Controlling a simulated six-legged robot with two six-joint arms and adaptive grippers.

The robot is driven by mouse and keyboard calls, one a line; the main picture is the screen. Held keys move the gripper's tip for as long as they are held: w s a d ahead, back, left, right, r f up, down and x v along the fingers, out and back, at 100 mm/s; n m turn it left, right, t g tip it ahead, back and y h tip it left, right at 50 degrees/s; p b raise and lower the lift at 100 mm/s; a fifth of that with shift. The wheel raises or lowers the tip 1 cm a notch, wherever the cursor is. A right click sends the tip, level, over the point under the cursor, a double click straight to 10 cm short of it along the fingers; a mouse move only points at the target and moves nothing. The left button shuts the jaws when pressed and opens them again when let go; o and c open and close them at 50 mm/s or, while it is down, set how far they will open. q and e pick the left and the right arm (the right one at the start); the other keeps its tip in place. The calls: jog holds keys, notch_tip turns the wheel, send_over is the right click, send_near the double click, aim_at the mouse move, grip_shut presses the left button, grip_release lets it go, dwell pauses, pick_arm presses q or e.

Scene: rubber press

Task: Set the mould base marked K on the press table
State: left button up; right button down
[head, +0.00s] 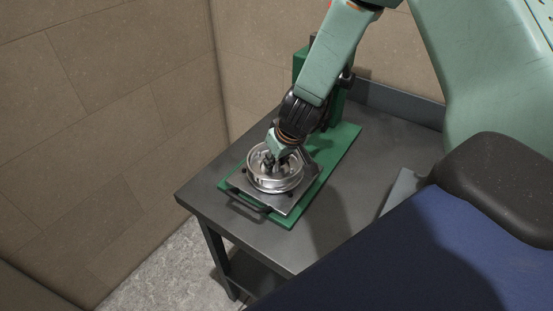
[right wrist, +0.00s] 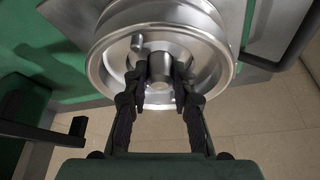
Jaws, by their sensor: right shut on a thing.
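A round silver mould base (head: 262,182) sits on or just above the grey metal plate (head: 285,201) of the green press; I cannot tell whether it touches. My right gripper (head: 270,163) reaches into it from above. In the right wrist view, the right gripper (right wrist: 159,92) is shut on the central post of the mould base (right wrist: 110,55), with a black finger on each side. A small pin stands beside the post. No letter K is readable. My left gripper is not in view.
The green press (head: 345,150) stands on a dark grey table (head: 335,222), with its upright at the back. A dark handle (head: 246,203) sticks out at the plate's front left edge. Brown walls close off the left and back. The tabletop right of the press is mostly clear.

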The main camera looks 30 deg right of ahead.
jog(key=shift+w, duration=0.2)
jog(key=shift+s+f, duration=0.15)
jog(key=c, duration=1)
grip_release()
jog(key=shift+c, duration=0.2)
jog(key=shift+s+f, duration=0.1)
jog(key=shift+f, duration=0.05)
jog(key=shift+r+p, duration=3.65)
jog(key=shift+p, duration=0.15)
jog(key=shift+f, duration=0.1)
